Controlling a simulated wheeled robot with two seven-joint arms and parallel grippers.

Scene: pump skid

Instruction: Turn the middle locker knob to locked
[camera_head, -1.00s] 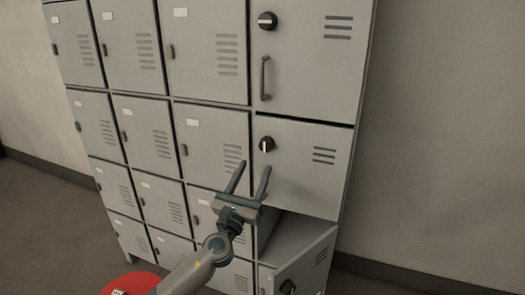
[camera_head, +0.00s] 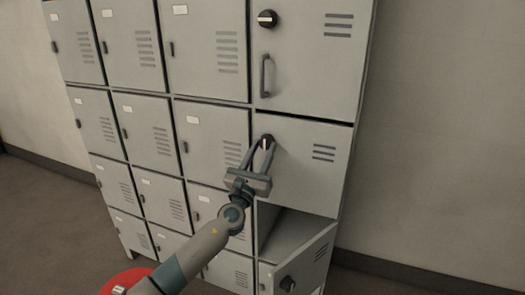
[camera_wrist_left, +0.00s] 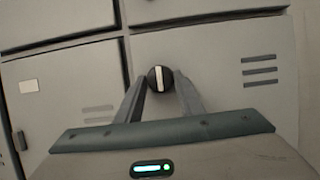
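The middle locker knob (camera_head: 265,142) is a black round knob with a white pointer that stands upright. It sits at the upper left of the middle door (camera_head: 305,175) in the right-hand locker column. My left gripper (camera_head: 264,146) has its two fingers on either side of this knob, and they look closed on its sides. In the left wrist view the knob (camera_wrist_left: 159,79) shows between the fingertips, its white pointer close to vertical. The exact contact is too small to see. My right gripper is not in view.
The upper door has its own knob (camera_head: 267,19), pointer lying sideways, and a bar handle (camera_head: 266,76) below it. The lower door (camera_head: 305,265) stands open, with a knob (camera_head: 287,284). Smaller lockers (camera_head: 208,50) fill the left. A red round object (camera_head: 122,281) is at the bottom left.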

